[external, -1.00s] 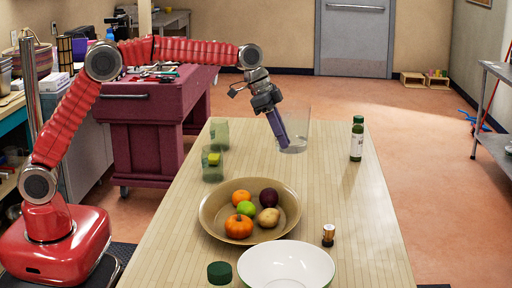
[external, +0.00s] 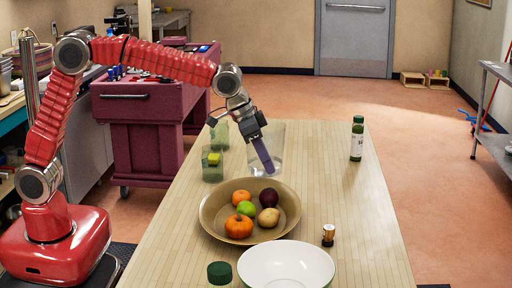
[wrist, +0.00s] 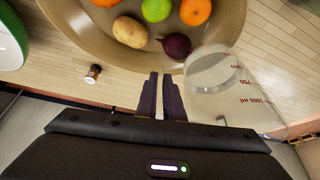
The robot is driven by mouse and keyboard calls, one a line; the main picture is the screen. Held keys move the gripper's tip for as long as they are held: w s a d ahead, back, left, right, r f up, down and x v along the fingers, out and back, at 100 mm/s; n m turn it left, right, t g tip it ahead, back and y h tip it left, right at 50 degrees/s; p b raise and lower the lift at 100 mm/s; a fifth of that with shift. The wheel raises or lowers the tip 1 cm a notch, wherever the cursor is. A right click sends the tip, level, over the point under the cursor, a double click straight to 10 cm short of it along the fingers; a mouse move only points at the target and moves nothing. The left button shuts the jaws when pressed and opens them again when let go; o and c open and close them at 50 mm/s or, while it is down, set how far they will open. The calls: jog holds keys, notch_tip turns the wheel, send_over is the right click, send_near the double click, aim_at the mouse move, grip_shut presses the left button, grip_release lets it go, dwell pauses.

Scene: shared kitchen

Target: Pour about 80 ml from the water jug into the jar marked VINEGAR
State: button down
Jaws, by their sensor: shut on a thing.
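The clear water jug (external: 280,145) has red ml marks that show in the wrist view (wrist: 232,88). My gripper (external: 265,157) is shut on the jug at its left side, and its dark fingers also show in the wrist view (wrist: 161,97). The jug looks roughly upright, just behind the fruit bowl; I cannot tell whether it clears the table. Its water level is unclear. Two greenish glass vessels stand left of the jug: a rear one (external: 220,134) and a nearer one (external: 212,168) with something yellow at its top. I can read no VINEGAR marking.
A tan bowl (external: 211,222) of fruit and vegetables is in front of the jug. A white bowl (external: 287,268), a small brown bottle (external: 328,236) and a dark green lid (external: 219,272) are nearer. A green-capped bottle (external: 357,140) stands right. The table's right middle is clear.

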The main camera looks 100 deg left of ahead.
jog(key=n, duration=0.2)
jog(key=s+a+f+n+g+y, duration=0.1)
jog(key=n, duration=0.1)
jog(key=a+n+y, duration=0.1)
jog(key=n, duration=0.1)
jog(key=shift+s+f, duration=0.25)
jog(key=shift+n+g, duration=0.3)
